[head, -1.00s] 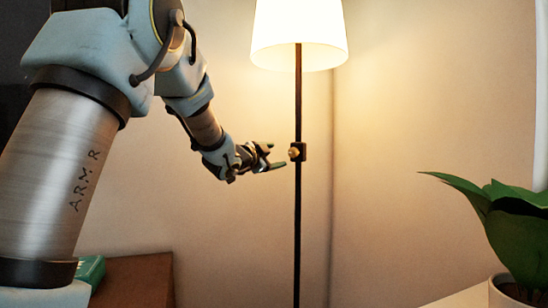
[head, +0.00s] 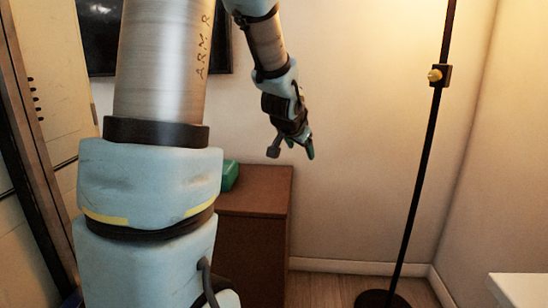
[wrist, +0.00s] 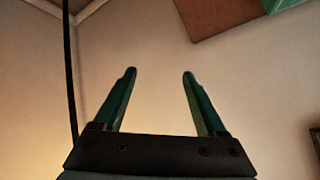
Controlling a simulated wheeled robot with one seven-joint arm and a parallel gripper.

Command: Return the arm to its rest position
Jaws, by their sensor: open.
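My gripper (head: 294,152) hangs at the end of my arm in the head view, pointing down and slightly right. It is in the air to the left of the lamp pole, apart from it. In the wrist view my gripper (wrist: 160,75) shows two green fingers spread wide with nothing between them. Only bare wall lies behind the fingers there.
A floor lamp's black pole (head: 428,150) with a brass knob (head: 435,75) stands right. A brown cabinet (head: 255,195) with a green box (head: 230,175) is behind my arm. A white surface (head: 520,288) is at lower right. A dark screen (head: 100,40) hangs upper left.

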